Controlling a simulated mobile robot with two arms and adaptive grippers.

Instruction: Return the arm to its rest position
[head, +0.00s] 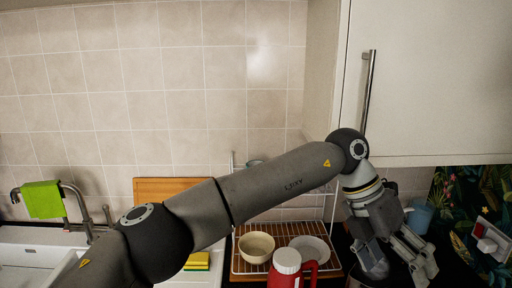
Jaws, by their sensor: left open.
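My left arm crosses the view from the lower left and reaches up to the right in front of the dish rack. Its wrist bends down just below the white wall cupboard (430,80). My left gripper (398,272) points down at the lower right, with its fingers apart and nothing seen between them. The wrist joint is close to the cupboard's lower edge and handle (369,92); I cannot tell if they touch. My right gripper is not in view. No pan is clearly visible.
A wire dish rack (243,268) holds a cream bowl (257,246) and a white plate (311,248). A red jug with a white lid (287,261) stands in front. The sink (28,262), tap (75,194) and green cloth (43,199) are at left.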

